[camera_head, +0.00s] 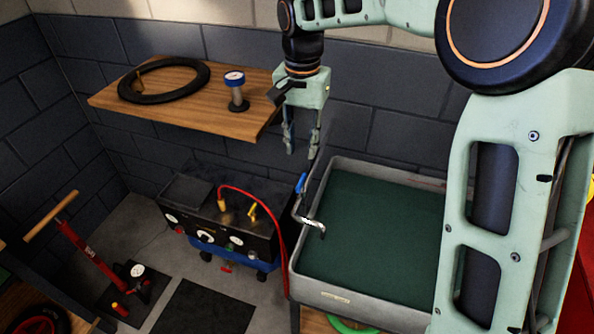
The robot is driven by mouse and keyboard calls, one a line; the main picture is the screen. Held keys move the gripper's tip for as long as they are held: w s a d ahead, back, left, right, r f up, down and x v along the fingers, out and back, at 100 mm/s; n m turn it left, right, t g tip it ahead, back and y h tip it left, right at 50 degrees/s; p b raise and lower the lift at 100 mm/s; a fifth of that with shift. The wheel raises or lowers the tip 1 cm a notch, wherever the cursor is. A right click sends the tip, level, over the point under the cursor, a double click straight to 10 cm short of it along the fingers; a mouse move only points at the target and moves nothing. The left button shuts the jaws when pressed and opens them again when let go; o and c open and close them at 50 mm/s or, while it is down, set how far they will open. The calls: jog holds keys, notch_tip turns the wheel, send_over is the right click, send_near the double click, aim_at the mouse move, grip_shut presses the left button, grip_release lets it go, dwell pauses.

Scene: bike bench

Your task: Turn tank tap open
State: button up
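The tank (375,316) is a grey rectangular basin with a dark green inside, at the centre right. The tap (312,222) at its left rim has a bent silver spout over the basin. Its blue lever handle (301,183) stands up at the rim's back left. My gripper (301,150) points down a little above the blue handle in the picture. Its two fingers are apart with nothing between them, and it does not appear to touch the handle. My arm covers the right part of the tank.
A wooden shelf (180,107) at the back left holds a black tyre (163,80) and a blue-topped gauge (236,90). A black and blue compressor (222,228) with a red hose stands left of the tank. A red floor pump (92,257) stands at far left.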

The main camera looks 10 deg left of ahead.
aim_at(301, 181)
notch_tip(301, 181, down, 10)
jog(key=shift+f, duration=0.15)
dwell(0.3)
jog(key=shift+c, duration=0.2)
grip_shut()
